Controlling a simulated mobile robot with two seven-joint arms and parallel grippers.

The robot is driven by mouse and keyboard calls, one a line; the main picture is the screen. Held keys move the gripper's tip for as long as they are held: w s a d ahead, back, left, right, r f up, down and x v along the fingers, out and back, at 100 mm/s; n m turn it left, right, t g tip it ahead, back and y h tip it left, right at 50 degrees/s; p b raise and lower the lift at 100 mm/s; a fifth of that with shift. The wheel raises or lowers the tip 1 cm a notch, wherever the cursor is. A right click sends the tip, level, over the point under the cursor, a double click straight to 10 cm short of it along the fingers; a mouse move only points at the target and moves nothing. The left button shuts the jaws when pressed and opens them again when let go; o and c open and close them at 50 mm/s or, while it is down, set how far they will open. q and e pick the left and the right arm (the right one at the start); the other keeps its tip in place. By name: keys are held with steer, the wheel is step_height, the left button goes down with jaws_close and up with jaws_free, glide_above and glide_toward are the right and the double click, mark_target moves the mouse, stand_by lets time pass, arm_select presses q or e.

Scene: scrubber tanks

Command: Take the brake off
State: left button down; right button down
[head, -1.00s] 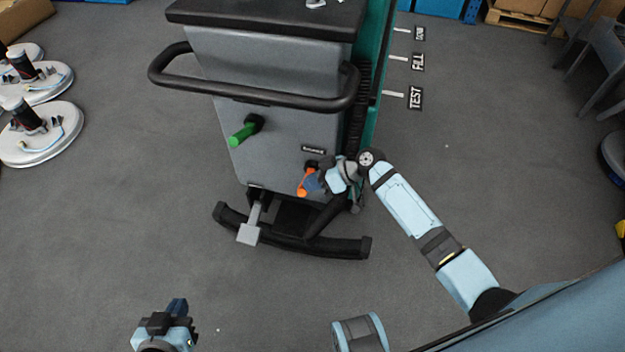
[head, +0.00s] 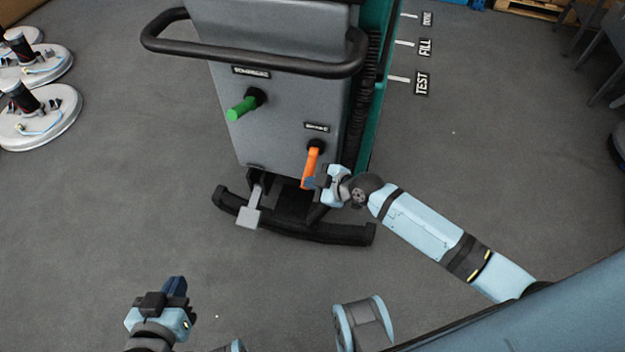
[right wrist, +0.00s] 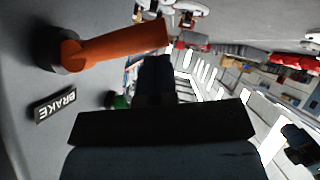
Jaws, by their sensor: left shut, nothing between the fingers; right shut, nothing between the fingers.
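The orange brake lever (head: 313,163) is on the grey rear panel of the scrubber and hangs downward, slightly left of vertical. In the right wrist view the lever (right wrist: 120,47) reaches out from its round pivot, above the BRAKE label (right wrist: 56,104). My right gripper (head: 309,183) is shut and empty, close to the lever's lower end on its right side. The right wrist view shows its dark fingers (right wrist: 155,75) just beside the lever's free end; I cannot tell whether they touch. My left gripper (head: 177,287) is shut and empty, low over the floor at the left.
A green lever (head: 244,106) sticks out left of the brake lever. A black handlebar (head: 255,62) crosses above. A grey pedal (head: 250,214) and black bumper (head: 330,234) lie below. Round pad discs (head: 40,118) stand at left. The floor in front is clear.

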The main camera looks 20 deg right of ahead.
arm_select(q)
steer(key=shift+f, duration=0.1)
arm_select(e)
steer(key=shift+f+n+t, duration=0.3)
steer(key=shift+f+t, duration=0.1)
steer(key=shift+f, duration=0.05)
stand_by(0.4)
